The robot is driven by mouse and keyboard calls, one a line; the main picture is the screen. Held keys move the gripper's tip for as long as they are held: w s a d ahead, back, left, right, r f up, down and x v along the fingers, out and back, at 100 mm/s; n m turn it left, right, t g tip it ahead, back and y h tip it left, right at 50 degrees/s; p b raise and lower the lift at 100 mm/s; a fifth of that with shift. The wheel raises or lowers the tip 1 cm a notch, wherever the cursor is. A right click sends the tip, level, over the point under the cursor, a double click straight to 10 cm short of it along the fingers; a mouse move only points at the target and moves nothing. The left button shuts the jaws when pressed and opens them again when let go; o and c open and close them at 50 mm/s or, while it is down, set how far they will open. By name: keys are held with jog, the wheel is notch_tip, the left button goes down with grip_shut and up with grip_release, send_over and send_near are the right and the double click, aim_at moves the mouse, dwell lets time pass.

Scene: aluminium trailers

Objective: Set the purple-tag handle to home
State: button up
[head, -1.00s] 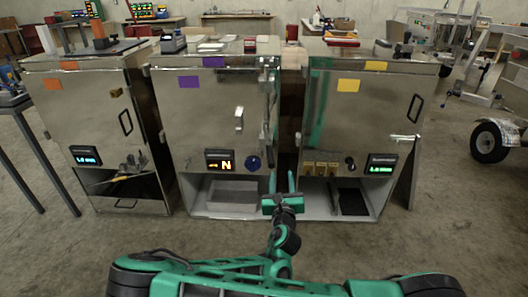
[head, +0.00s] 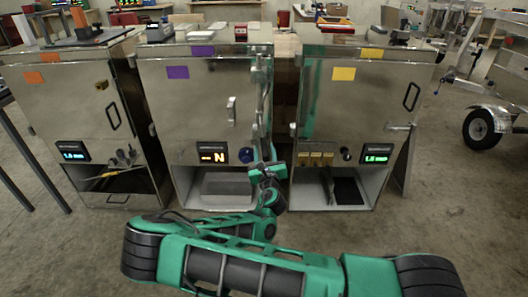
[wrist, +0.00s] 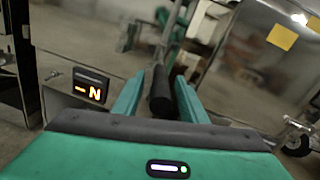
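The purple-tag cabinet stands in the middle, with purple tags (head: 178,72) on its front and top edge. The handle is a thin lever at the cabinet's right front edge, mostly covered by my arm in the head view. In the wrist view its black grip (wrist: 162,98) hangs between my two green fingers. My gripper (wrist: 158,100) is open around it, with a visible gap on each side. My gripper (head: 267,165) is low at the cabinet's right edge.
An orange-tag cabinet (head: 70,100) stands left and a yellow-tag cabinet (head: 355,100) right, with a narrow gap beside the middle one. A trailer wheel (head: 481,129) is far right. Open concrete floor lies in front.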

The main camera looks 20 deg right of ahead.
jog(key=shift+w+d, duration=0.1)
jog(key=shift+w, duration=0.35)
grip_shut()
